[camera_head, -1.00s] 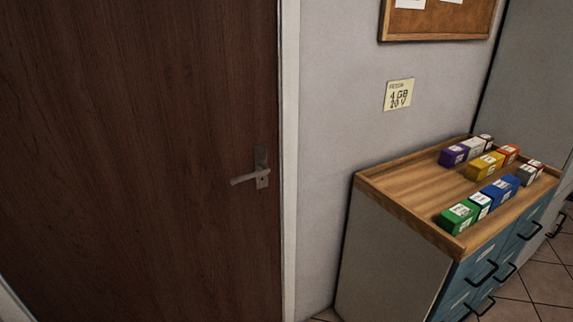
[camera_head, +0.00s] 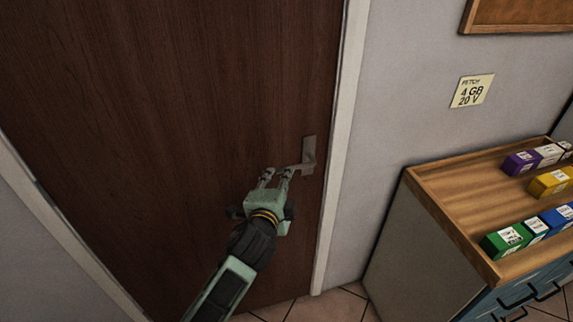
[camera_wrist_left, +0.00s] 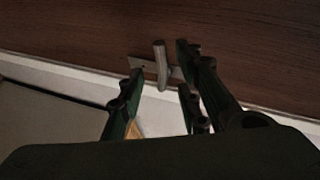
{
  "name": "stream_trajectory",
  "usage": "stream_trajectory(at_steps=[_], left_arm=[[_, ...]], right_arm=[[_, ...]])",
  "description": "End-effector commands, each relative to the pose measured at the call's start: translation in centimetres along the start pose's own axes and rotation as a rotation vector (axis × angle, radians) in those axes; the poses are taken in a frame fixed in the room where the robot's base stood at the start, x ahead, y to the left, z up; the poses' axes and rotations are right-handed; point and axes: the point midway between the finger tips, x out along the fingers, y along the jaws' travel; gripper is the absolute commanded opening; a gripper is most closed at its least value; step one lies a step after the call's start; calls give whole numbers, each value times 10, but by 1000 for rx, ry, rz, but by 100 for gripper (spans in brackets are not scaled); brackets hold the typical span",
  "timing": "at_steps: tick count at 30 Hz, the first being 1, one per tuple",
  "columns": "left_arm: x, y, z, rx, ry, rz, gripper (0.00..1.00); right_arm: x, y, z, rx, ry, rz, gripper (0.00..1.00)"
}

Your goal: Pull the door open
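The dark brown wooden door (camera_head: 190,90) stands closed in its white frame. Its metal lever handle (camera_head: 309,152) is near the door's right edge, with the lever pointing left. My left gripper (camera_head: 275,174) is at the lever's free end, with its fingers open. In the left wrist view the lever (camera_wrist_left: 161,66) shows between the open fingers (camera_wrist_left: 155,73), with a gap on either side. Whether any finger touches it is not clear. My right gripper is not in view.
A cabinet (camera_head: 412,245) with a wooden tray top (camera_head: 455,205) stands right of the door frame, with several coloured boxes on it. A yellow note (camera_head: 472,91) and a cork board (camera_head: 520,14) are on the grey wall. Tiled floor (camera_head: 335,305) shows below.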

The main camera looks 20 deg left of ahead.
Motion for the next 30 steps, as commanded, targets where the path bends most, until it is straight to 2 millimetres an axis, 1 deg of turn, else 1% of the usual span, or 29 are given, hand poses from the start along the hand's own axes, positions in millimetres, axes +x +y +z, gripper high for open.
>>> stream_trajectory(at_steps=[1,4,9,15,20,27,30], left_arm=[[4,-2,0,2,-1,-1,32],[18,-2,0,1,-1,-2,32],[44,-2,-1,0,0,-1,32],[67,-1,0,-2,0,-1,32],[74,0,0,-3,1,0,32],[74,0,0,-2,1,0,32],[74,0,0,-2,1,0,24]], right_arm=[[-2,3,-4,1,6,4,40],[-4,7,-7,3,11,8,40],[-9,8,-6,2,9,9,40],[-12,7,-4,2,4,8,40],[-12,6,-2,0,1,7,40],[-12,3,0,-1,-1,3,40],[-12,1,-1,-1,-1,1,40]])
